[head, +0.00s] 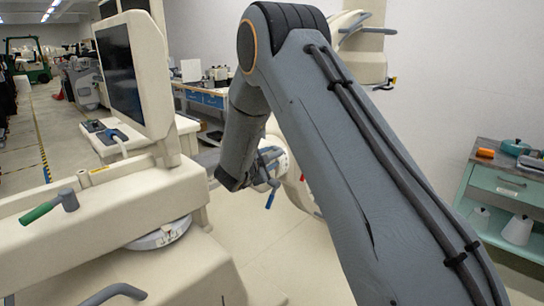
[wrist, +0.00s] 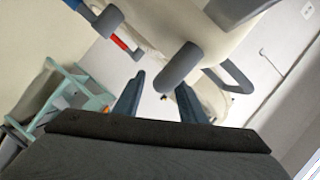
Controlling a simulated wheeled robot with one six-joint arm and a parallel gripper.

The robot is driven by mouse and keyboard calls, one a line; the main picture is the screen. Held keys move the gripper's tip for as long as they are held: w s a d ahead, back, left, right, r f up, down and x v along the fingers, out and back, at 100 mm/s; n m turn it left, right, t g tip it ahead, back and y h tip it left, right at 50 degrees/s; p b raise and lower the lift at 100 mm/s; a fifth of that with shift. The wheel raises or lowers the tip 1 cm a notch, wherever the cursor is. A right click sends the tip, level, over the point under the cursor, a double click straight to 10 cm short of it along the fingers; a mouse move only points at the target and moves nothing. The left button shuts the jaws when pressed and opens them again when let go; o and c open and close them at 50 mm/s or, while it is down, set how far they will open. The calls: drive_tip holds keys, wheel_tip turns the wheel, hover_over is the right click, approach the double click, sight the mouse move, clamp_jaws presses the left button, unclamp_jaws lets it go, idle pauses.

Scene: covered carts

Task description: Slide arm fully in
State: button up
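My gripper (wrist: 160,83) is open in the wrist view, with its two dark blue-grey fingers apart and nothing between them. A rounded grey handle (wrist: 180,66) on a beige machine part (wrist: 212,38) lies just beyond and above the fingertips; I cannot tell whether they touch. A red-and-white lever (wrist: 126,44) and a grey-tipped blue lever (wrist: 106,20) are to its upper left. In the head view, the beige machine part (head: 285,160) is mostly hidden behind my grey arm, and a blue lever (head: 271,197) shows beside my wrist.
A beige cart (head: 120,245) with a monitor (head: 120,78) and a green-tipped handle (head: 40,212) stands close on the left. A pale green drawer cabinet (head: 505,185) is at the right.

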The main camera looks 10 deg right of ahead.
drive_tip(key=shift+w+d+f, duration=0.2)
drive_tip(key=shift+w+d, duration=0.2)
drive_tip(key=shift+w, duration=0.2)
clamp_jaws()
